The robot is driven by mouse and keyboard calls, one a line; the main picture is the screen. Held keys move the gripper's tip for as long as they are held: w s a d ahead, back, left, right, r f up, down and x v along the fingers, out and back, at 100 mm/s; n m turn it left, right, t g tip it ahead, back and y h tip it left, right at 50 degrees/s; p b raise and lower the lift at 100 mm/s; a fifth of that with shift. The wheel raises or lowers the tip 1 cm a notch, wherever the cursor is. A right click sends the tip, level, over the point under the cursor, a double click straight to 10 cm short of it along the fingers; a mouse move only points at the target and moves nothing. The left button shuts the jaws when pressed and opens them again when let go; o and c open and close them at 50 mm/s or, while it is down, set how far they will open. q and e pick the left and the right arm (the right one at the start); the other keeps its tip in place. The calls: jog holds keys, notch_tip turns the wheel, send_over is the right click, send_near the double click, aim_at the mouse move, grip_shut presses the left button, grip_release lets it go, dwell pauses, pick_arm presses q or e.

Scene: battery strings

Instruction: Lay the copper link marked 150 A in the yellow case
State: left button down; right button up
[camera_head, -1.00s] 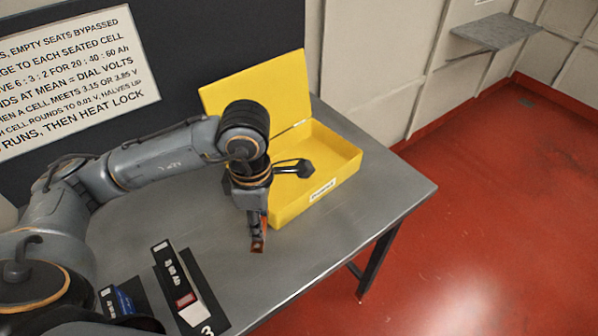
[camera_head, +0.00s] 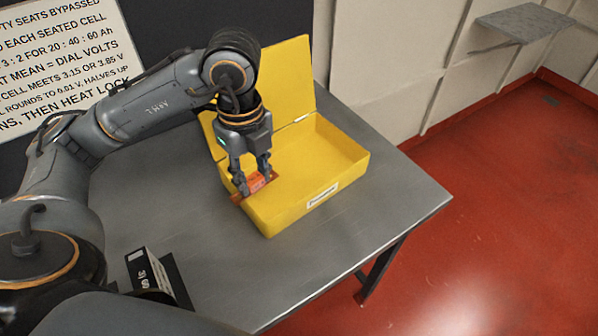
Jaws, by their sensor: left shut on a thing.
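The yellow case (camera_head: 335,157) stands on the metal table with its lid raised at the back and a white label on its front wall. The visible part of its floor is bare. My left gripper (camera_head: 256,188) is shut on a copper link (camera_head: 258,182), at the left end of the case. The link shows orange-red and its marking is too small to read. It appears over the case's left wall; I cannot tell its exact height. My right gripper is not in view.
The grey table (camera_head: 400,206) has free room in front of and right of the case. A black and white block (camera_head: 147,268) stands at the near left, partly hidden by my arm. A sign (camera_head: 60,80) is behind. A wall shelf (camera_head: 518,24) is far right.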

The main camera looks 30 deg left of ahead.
pick_arm(q)
jog(key=n, duration=0.1)
jog(key=w+n, duration=0.1)
jog(key=n, duration=0.1)
jog(key=shift+a+r, duration=0.15)
jog(key=shift+w, duration=0.35)
jog(key=w+f+p, duration=0.2)
jog(key=w+f, duration=0.1)
jog(key=w, duration=0.5)
send_over(295, 177)
jog(key=f, duration=0.5)
jog(key=shift+s+a+f+p, duration=0.1)
jog(key=shift+s+f+p, duration=0.25)
jog(key=shift+s+p, duration=0.05)
jog(key=shift+w+f, duration=0.4)
jog(key=shift+f, duration=0.1)
notch_tip(295, 177, down, 2)
jog(key=shift+f+p, duration=0.15)
jog(key=shift+p, duration=0.6)
jog(key=shift+f, duration=0.45)
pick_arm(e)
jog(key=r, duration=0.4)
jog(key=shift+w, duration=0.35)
